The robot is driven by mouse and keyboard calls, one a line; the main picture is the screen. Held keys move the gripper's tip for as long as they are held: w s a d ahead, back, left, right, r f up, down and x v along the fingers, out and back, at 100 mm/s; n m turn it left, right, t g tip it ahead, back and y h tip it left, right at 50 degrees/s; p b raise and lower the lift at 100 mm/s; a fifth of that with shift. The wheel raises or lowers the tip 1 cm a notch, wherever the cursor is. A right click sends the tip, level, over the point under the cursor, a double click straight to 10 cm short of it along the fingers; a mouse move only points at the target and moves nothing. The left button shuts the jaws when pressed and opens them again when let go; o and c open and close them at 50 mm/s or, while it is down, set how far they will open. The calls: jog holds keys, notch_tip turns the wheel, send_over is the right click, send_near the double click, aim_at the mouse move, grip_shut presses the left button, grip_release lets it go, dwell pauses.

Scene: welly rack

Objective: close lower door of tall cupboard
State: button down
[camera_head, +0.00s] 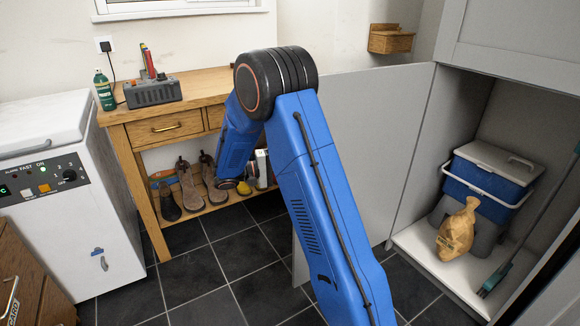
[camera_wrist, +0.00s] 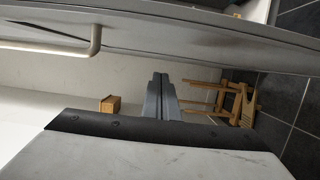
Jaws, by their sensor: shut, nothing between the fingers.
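The tall cupboard (camera_head: 505,45) stands at the right, with its upper front shut. Its lower door (camera_head: 385,130) is a plain grey panel, swung wide open to the left from the cupboard's left side; my arm covers part of it. In the wrist view, a grey panel that looks like this door (camera_wrist: 200,32) crosses the top, with a pale bar handle (camera_wrist: 95,42) at upper left. My gripper (camera_wrist: 160,78) shows there with its fingers together and empty, apart from the panel in the picture. In the head view my gripper is hidden.
Inside the cupboard are a blue cool box (camera_head: 488,180), a paper bag (camera_head: 457,232) and a long-handled tool (camera_head: 495,280). A wooden bench (camera_head: 195,90) and a white appliance (camera_head: 75,220) stand at left. Dark tiled floor (camera_head: 215,290) is clear before the bench.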

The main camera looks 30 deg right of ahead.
jog(key=s+d, duration=0.4)
jog(key=s, duration=0.1)
jog(key=shift+s+d, duration=0.1)
dwell(0.5)
